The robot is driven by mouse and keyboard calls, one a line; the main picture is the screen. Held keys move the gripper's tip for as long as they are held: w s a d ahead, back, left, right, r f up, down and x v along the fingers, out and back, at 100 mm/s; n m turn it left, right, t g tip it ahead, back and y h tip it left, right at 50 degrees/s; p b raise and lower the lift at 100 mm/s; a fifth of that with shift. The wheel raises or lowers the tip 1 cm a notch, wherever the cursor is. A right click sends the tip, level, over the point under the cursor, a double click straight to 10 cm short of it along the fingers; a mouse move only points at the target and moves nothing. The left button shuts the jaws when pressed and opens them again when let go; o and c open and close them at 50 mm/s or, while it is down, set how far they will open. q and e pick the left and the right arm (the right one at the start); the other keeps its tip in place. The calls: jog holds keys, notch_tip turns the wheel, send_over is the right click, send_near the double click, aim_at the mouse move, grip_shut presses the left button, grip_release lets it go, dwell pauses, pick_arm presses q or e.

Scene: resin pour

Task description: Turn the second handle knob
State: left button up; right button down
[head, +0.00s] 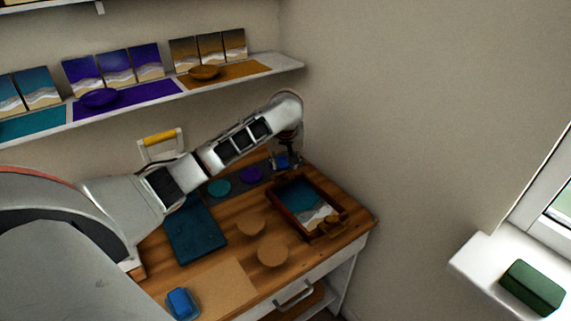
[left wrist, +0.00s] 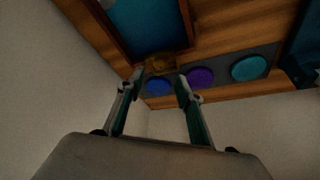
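A dark wooden tray (head: 278,200) with a blue-and-sand beach picture inside lies at the right of the wooden table. A brownish knob or handle (head: 333,221) shows at its near edge. In the left wrist view, a brass-coloured knob (left wrist: 160,62) sits at the tray's far edge. My left gripper (head: 285,163) points down behind that edge. In its wrist view the fingers (left wrist: 160,77) are apart, with the knob just beyond and between the tips. I see no clear contact. In the head view the arm and fingers hide this knob. My right gripper is out of view.
Blue (left wrist: 157,86), purple (head: 251,174) and teal (head: 219,187) discs lie on a dark strip close to the fingers. Two round wooden coasters (head: 272,251) and a teal mat (head: 195,235) lie left of the tray. The wall rises closely behind the gripper.

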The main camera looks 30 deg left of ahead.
aim_at(285, 175)
pick_arm(q)
jog(key=shift+x, duration=3.85)
jog(key=shift+w+a+r, duration=0.1)
grip_shut()
